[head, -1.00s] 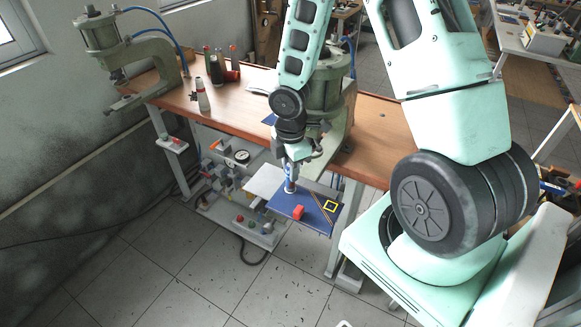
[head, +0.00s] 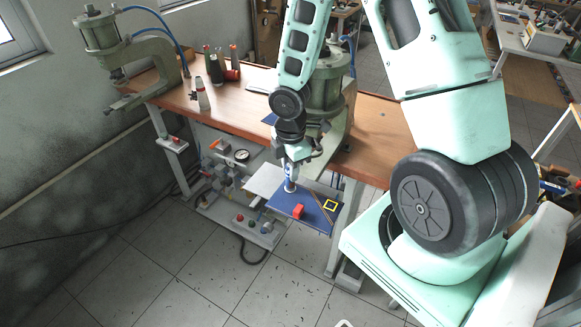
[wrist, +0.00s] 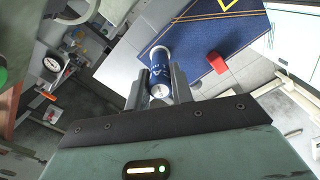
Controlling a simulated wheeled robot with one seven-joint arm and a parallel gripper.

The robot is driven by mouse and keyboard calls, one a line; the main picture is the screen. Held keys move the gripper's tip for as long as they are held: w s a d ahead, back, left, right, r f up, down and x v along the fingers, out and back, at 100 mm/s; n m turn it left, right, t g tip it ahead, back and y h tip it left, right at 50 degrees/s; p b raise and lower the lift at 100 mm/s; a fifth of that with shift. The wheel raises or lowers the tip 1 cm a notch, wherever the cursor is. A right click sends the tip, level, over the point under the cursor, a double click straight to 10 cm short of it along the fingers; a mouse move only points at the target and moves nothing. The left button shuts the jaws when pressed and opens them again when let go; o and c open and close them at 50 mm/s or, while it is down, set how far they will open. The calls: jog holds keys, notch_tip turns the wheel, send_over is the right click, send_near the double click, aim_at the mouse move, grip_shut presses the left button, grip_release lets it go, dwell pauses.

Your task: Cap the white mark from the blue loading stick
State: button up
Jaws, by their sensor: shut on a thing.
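The blue loading stick (wrist: 161,72) is a short blue cylinder with a silver end. My gripper (wrist: 160,86) is shut on it, one dark finger on each side. In the head view the stick (head: 291,171) is upright below my wrist. The white mark (wrist: 153,49) is a white ring at the left part of the blue board (wrist: 204,32). The stick's far end lies over the ring and hides part of it. The ring also shows in the head view (head: 289,188). I cannot tell whether the stick touches the board.
A red block (head: 298,212) sits on the board, right of the stick. A white plate (head: 262,180) lies to the left. The wooden bench (head: 385,128) and green press (head: 322,95) stand behind.

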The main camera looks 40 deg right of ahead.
jog(key=shift+r+p, duration=3)
